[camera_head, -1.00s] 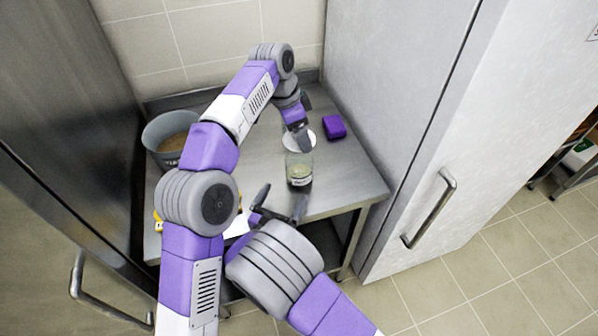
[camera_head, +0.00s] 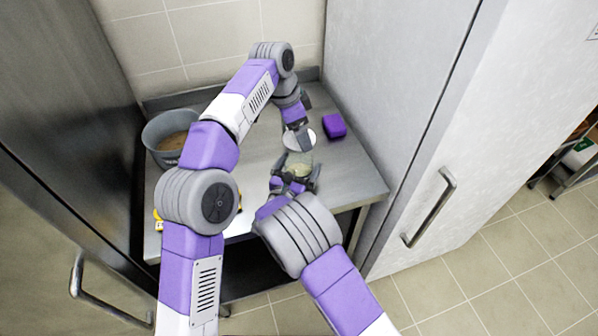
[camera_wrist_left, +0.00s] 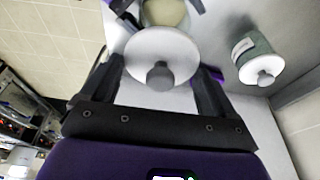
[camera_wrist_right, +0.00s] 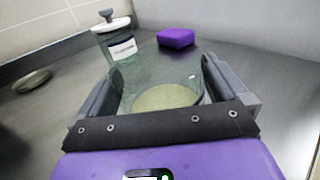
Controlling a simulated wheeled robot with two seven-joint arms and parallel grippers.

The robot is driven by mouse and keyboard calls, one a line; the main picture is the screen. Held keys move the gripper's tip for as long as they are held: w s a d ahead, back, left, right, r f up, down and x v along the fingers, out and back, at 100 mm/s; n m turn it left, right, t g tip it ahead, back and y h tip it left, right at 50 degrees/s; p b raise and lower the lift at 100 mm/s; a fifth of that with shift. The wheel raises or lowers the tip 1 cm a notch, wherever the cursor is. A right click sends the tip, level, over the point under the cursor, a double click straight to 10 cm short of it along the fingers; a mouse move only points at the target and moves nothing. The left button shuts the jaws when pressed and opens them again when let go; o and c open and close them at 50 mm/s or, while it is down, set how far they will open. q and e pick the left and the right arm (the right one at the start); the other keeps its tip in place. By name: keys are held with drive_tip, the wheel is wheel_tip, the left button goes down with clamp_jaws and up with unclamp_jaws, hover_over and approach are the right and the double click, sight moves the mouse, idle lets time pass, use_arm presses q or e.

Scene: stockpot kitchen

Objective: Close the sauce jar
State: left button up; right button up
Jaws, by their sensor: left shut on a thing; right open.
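The glass sauce jar (camera_head: 300,160) stands open on the steel table; the right wrist view shows its pale contents (camera_wrist_right: 168,97). My right gripper (camera_head: 291,184) is open, with its fingers on either side of the jar; contact cannot be told. My left gripper (camera_head: 297,129) is shut on the white round lid (camera_head: 301,139), whose grey knob (camera_wrist_left: 160,76) faces the left wrist camera. The lid is held above the jar and toward its far side. In the left wrist view the jar (camera_wrist_left: 166,12) shows partly past the lid's edge.
A second, lidded jar (camera_wrist_right: 116,44) stands behind, hidden in the head view; it also shows in the left wrist view (camera_wrist_left: 257,58). A purple block (camera_head: 334,125) lies to the right. A grey pot (camera_head: 166,138) stands at the left. A tall cabinet (camera_head: 400,150) bounds the right side.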

drive_tip(key=c, duration=1.2)
use_arm(q)
drive_tip(key=shift+f, duration=2.5)
drive_tip(key=shift+f, duration=0.9)
drive_tip(key=shift+f, duration=0.6)
drive_tip(key=o, duration=0.8)
drive_tip(key=shift+c, duration=0.2)
